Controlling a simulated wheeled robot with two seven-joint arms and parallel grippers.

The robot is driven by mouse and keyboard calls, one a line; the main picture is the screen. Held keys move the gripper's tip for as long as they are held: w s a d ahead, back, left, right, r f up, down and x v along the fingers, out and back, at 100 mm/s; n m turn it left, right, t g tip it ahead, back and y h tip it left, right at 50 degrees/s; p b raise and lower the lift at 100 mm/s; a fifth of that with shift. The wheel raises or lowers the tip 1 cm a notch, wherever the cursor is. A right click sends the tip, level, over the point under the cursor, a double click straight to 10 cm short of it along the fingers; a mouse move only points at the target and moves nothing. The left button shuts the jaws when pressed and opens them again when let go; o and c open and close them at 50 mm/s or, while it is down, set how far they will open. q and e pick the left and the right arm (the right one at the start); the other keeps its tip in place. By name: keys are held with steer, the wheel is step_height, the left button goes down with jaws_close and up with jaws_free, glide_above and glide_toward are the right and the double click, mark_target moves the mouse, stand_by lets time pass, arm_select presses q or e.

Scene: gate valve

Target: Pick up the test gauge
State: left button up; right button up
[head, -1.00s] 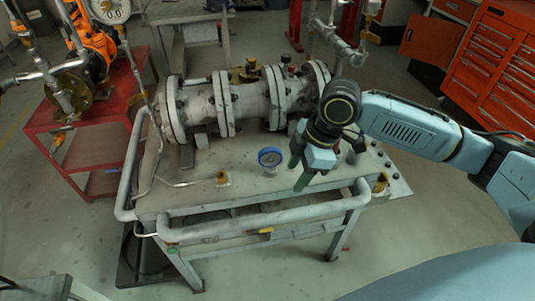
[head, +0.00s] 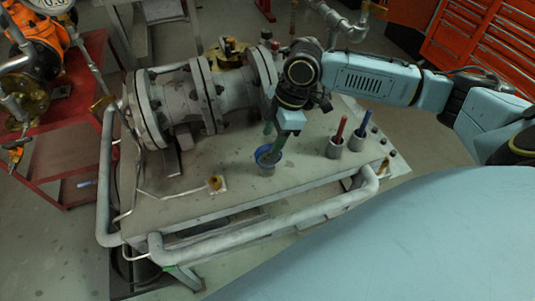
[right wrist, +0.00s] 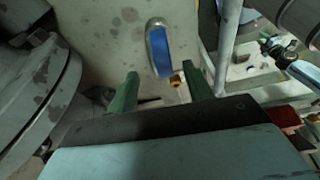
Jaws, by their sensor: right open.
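The test gauge (head: 265,158), with a blue rim, stands on the grey bench top in front of the flanged pipe. It also shows in the right wrist view (right wrist: 161,52), a little beyond the fingertips and between their lines. My right gripper (head: 272,143) is open, its green fingers pointing down at the gauge and partly hiding it in the head view. In the right wrist view the two fingers (right wrist: 164,84) are apart with nothing between them. I cannot tell whether a finger touches the gauge. My left gripper is not in view.
The flanged pipe and valve (head: 205,95) lie close behind the gauge. Red-handled (head: 338,137) and blue-handled (head: 360,132) tools stand in grey cups at right. A small brass fitting (head: 215,183) is left of the gauge. A grey rail (head: 270,228) runs along the bench front.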

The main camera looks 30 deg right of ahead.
mark_target(269, 145)
steer(key=shift+x, duration=1)
steer(key=x, duration=0.1)
steer(key=b+x, duration=0.1)
steer(key=shift+a+f, duration=0.25)
steer(key=shift+a, duration=0.05)
steer(key=shift+f, duration=0.4)
steer(key=shift+c, duration=0.4)
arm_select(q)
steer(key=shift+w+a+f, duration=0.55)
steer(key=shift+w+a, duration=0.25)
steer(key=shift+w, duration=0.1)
arm_select(e)
jaws_close()
